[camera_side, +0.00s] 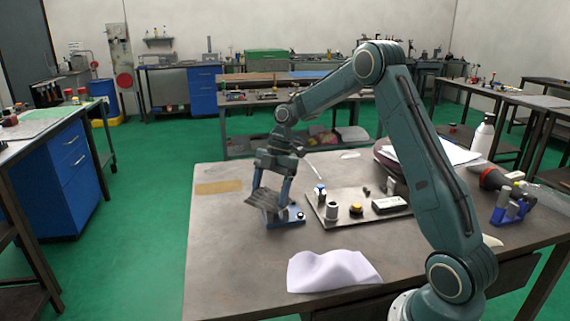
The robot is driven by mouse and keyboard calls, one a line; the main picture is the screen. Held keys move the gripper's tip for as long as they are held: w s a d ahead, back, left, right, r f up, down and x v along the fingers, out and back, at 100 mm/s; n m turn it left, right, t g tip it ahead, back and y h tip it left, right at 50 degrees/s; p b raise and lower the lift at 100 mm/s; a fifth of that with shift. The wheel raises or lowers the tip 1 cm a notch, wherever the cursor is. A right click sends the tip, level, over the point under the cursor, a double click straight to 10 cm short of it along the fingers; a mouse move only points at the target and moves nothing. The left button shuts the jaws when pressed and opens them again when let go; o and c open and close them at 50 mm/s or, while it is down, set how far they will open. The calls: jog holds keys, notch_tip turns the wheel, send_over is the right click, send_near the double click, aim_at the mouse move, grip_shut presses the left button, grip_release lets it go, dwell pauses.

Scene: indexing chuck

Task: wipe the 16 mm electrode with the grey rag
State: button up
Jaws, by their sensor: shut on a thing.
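My gripper (272,197) is pointed down over the left middle of the table. It is shut on a grey rag (264,200), which spreads out flat-looking and slightly tilted between and below the fingers. A blue block-like base (289,219) sits just right of and partly behind the rag; the rag and a finger hide part of it. I cannot tell whether the rag touches it. Small cylindrical parts stand on a metal plate (340,223) to the right, among them a grey cylinder (332,211). I cannot tell which part is the 16 mm electrode.
A white cloth (333,271) lies at the table's front edge. The plate also bears a yellow-and-black part (356,210) and a dark labelled box (390,205). A tan strip (219,187) lies at left. A blue stand (510,208) is at right. The front left is clear.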

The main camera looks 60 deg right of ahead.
jog(key=shift+a+r, duration=0.1)
jog(key=shift+r, duration=3.95)
jog(key=shift+w, duration=0.1)
